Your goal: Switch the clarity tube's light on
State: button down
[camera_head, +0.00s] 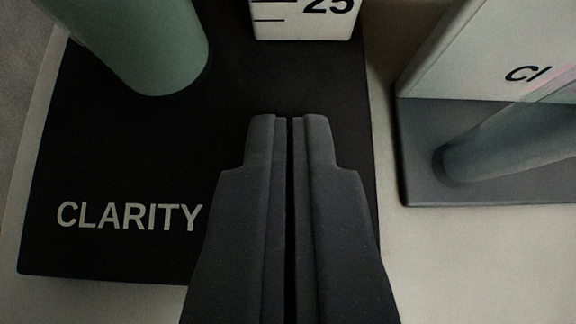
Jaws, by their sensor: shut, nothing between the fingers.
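The clarity tube (155,50) is a green-grey cylinder at the upper left, standing upright on a black base (110,150) marked "CLARITY". Only its lower end shows; the rest is cut off by the picture's top edge. A white scale plate (304,20) with black marks and "25" stands at the back of the base. My gripper (289,118) is dark grey and shut, with nothing between its fingers. It shows over the right part of the base, in front of the scale plate. It hides part of the base. No light switch can be made out.
To the right, a second stand has a grey base (420,170), a white panel (470,60) with partial "Cl" lettering, and a slanting grey-green tube (500,140). A narrow pale strip of surface (385,130) lies between the two bases.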

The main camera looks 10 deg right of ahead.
jog(key=shift+f+g+p, duration=0.2)
jog(key=shift+g+p, duration=0.1)
jog(key=shift+w, duration=0.2)
jog(key=shift+w+d+r, duration=0.2)
jog(key=shift+w+r, duration=0.05)
jog(key=shift+w, duration=0.45)
jog(key=shift+r, duration=0.1)
